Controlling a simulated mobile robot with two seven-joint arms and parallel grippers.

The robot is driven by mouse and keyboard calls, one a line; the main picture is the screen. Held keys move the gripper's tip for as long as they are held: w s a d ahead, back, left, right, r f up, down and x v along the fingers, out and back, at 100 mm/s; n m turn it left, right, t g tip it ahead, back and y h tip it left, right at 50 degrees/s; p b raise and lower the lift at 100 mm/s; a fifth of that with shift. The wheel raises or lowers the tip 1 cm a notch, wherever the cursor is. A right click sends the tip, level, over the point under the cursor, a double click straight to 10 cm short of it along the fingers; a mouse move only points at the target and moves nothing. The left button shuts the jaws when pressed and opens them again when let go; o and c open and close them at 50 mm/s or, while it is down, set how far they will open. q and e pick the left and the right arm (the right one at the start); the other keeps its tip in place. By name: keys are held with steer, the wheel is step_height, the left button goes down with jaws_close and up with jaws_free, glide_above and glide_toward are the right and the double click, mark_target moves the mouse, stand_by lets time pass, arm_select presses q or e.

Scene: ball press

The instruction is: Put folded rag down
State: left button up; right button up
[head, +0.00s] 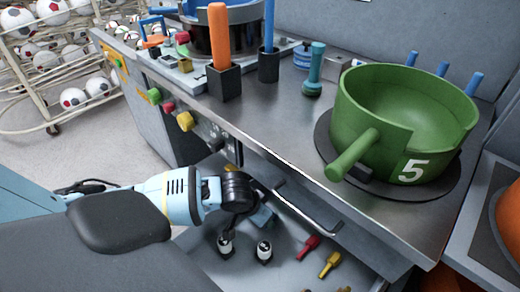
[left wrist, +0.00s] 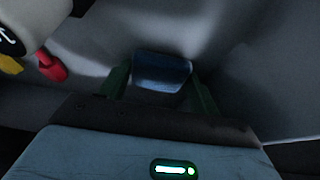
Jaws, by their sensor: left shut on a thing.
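The folded rag (left wrist: 162,72) is blue and sits between the two green fingers of my left gripper (left wrist: 160,86) in the left wrist view. The gripper is shut on it. In the head view a small part of the blue rag (head: 263,218) shows beside the dark wrist, low over the open drawer (head: 205,262). My arm hides the rest of the rag and the fingers. I cannot tell whether the rag touches the drawer floor. My right gripper is not in view.
The drawer holds two white-and-black pieces (head: 264,251), a red tool (head: 308,247) and a yellow tool (head: 330,263). The drawer handle (head: 305,208) is close to my wrist. A green pot (head: 400,120) stands on the metal counter (head: 285,125) above.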

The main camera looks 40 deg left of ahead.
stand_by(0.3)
arm_select(q)
steer(key=o, duration=0.9)
steer(key=shift+f, duration=0.1)
steer(key=shift+o, duration=0.2)
steer(key=p+v, duration=0.3)
steer(key=v, duration=0.9)
